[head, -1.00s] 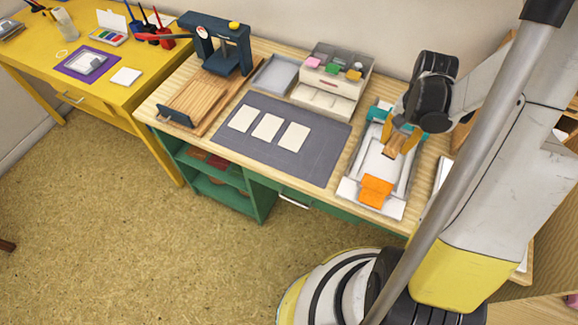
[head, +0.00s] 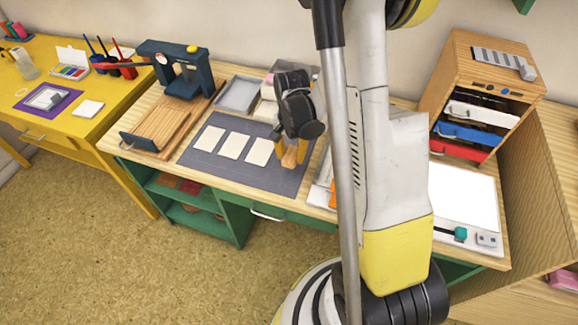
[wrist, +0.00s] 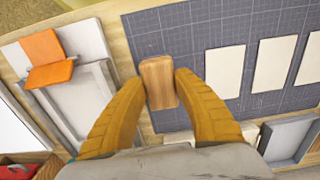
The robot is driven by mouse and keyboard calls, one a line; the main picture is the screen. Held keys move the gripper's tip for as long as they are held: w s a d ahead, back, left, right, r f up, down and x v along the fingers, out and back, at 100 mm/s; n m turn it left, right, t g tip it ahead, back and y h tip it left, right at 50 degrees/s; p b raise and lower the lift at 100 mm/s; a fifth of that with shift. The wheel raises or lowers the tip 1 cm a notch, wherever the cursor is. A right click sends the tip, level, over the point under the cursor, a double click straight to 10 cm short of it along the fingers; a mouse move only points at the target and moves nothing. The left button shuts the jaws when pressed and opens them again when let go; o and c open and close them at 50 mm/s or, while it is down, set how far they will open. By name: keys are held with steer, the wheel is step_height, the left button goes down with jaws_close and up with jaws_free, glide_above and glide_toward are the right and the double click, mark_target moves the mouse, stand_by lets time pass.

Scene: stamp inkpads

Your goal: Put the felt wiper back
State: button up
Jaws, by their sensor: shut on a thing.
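The felt wiper shows as a small wooden block (wrist: 158,82) between my yellow fingers; any felt on it is hidden. My gripper (wrist: 160,90) is shut on it, one finger on each side. In the head view the gripper (head: 290,150) holds the block (head: 289,159) above the right part of the grey cutting mat (head: 205,152), near its edge. The block looks clear of the mat, but its exact height is hard to tell.
Several cream cards (head: 229,146) lie on the mat. A white frame with an orange flap (wrist: 48,60) stands left of the block in the wrist view. A grey tray (wrist: 288,140) is at lower right there. A wooden drawer cabinet (head: 478,90) stands far right in the head view.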

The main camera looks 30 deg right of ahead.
mark_target(290, 163)
steer(key=shift+w+a+f, duration=0.15)
steer(key=shift+w+f, duration=0.05)
steer(key=shift+f+b, duration=1)
steer(key=shift+f, duration=0.9)
steer(key=shift+f, duration=0.2)
steer(key=o, duration=1.1)
steer(key=shift+o, duration=0.3)
steer(key=shift+r, duration=0.1)
